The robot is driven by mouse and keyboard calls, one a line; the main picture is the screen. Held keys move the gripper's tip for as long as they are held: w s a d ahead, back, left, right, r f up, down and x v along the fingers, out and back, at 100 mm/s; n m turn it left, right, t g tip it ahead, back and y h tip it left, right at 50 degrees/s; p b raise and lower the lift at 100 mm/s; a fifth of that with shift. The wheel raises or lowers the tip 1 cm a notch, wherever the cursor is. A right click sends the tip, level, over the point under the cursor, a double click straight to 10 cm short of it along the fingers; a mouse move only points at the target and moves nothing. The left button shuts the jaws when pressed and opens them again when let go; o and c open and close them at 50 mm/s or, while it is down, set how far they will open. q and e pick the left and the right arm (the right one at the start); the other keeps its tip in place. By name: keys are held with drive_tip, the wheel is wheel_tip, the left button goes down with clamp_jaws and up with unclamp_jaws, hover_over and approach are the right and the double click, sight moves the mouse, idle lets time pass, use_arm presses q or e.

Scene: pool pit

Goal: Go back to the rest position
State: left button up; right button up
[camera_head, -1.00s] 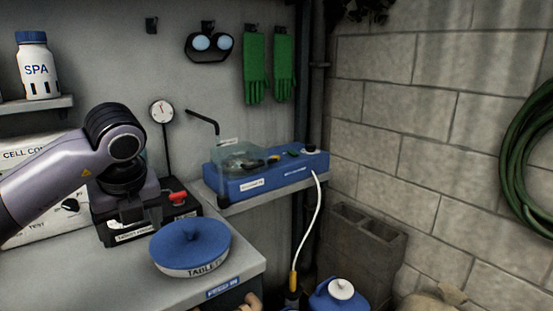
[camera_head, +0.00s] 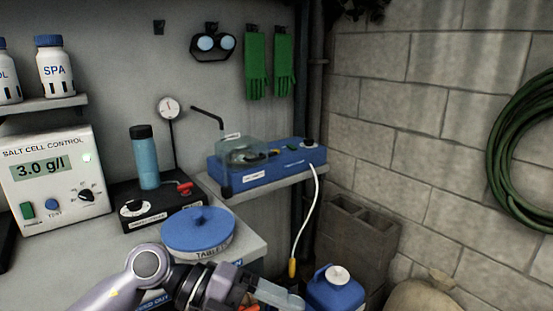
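My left arm comes in low from the left, in front of the bench. Its gripper (camera_head: 272,296) hangs past the bench's front edge, close to the bottom of the view. A pale grey finger shows, but the gap between the fingers is not clear, so I cannot tell whether it is open or shut. No held object is clearly visible. My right gripper is not in view.
On the bench (camera_head: 70,262) stand a salt cell control box (camera_head: 50,180), a teal cylinder (camera_head: 145,158) upright on a black unit (camera_head: 150,207), and a blue-lidded tablet tub (camera_head: 198,232). A blue jug (camera_head: 335,290) stands right of the gripper.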

use_arm(q)
drive_tip(key=w+a+f+n+t+y+p, duration=0.15)
drive_tip(key=a+n+t, duration=0.35)
drive_tip(key=n+t, duration=0.6)
drive_tip(key=w+a+f+n+t+y+p, duration=0.1)
drive_tip(key=w+a+f+n+t, duration=0.2)
drive_tip(key=n+t, duration=0.8)
drive_tip(key=s+a+f+n+g+y, duration=0.4)
drive_tip(key=s+a+f+n, duration=0.1)
drive_tip(key=f, duration=0.5)
drive_tip(key=s+a+f+n+g+y+p, duration=0.1)
drive_tip(key=s+a+f+n+g+y, duration=0.3)
drive_tip(key=s+f, duration=0.6)
drive_tip(key=a+n+g, duration=0.1)
drive_tip(key=a, duration=0.1)
drive_tip(key=shift+s+a+y, duration=0.15)
drive_tip(key=shift+a+y, duration=0.2)
